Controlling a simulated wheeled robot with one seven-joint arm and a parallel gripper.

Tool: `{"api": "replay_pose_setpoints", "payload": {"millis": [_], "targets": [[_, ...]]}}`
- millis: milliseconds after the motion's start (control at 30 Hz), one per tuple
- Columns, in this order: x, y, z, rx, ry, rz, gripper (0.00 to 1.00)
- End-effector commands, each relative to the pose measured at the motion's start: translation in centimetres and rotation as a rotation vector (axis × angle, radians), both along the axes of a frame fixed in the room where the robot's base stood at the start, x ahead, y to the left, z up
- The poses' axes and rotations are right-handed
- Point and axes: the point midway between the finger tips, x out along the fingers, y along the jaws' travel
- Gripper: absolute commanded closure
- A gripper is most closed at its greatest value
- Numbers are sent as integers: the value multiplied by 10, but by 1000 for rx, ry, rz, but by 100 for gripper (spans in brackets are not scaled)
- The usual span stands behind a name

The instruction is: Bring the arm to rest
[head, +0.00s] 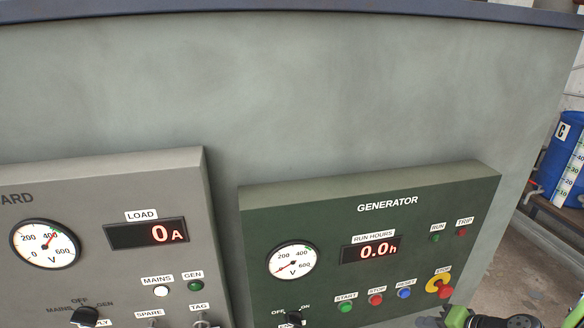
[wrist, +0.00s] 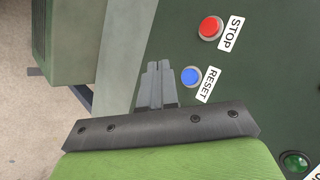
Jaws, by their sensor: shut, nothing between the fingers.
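In the wrist view my gripper (wrist: 157,68) has its two grey fingers together, with nothing between them. The fingertips show beside the blue RESET button (wrist: 191,77) on the dark green generator panel (wrist: 262,85). Whether they touch the panel I cannot tell. The red STOP button (wrist: 210,28) is above RESET in that view. In the head view part of my arm shows at the bottom right, below the generator panel (head: 262,215); my gripper's fingers cannot be made out there. The blue RESET button (head: 404,293) and the red-and-yellow emergency stop (head: 440,286) are in plain sight.
A grey board (head: 100,185) with a LOAD display reading 0 A stands to the left of the generator panel. The RUN HOURS display (head: 370,252) reads 0.0 h. A blue barrel (head: 561,150) marked C stands at the far right. The grey wall above is bare.

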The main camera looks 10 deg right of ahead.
Motion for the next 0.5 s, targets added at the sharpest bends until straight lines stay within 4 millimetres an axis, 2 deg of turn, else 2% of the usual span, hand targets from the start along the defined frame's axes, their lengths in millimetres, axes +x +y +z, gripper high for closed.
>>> {"api": "replay_pose_setpoints", "payload": {"millis": [67,133,267,400,500], "targets": [[9,25,18,-72,37,95,100],[13,59,40,-170,92,214,100],[2,124,82,-382,180,411,100],[-34,181,124,-595,207,551,100],[-70,210,148,-722,184,612,100]]}}
